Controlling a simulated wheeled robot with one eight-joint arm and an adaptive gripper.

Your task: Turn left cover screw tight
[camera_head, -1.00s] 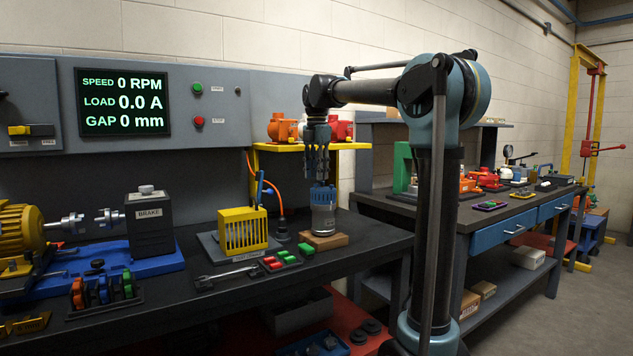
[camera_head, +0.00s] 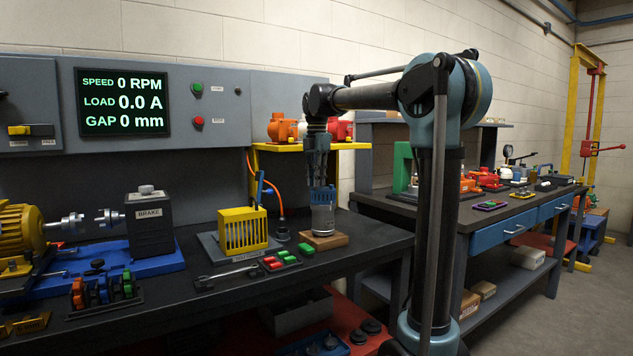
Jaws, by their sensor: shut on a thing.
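My gripper (camera_head: 321,187) points straight down over a grey cylindrical motor (camera_head: 323,222). The motor stands upright on a wooden block (camera_head: 325,241) near the right end of the bench. My fingers reach down to the blue part at the motor's top and are shut. What lies between them is too small and hidden to make out. The left cover screw cannot be told apart at this size.
A yellow slotted box (camera_head: 242,231) stands left of the block. In front are a tray of red and green pieces (camera_head: 280,262) and a wrench (camera_head: 226,275). A yellow shelf (camera_head: 355,146) with orange and red motors is behind.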

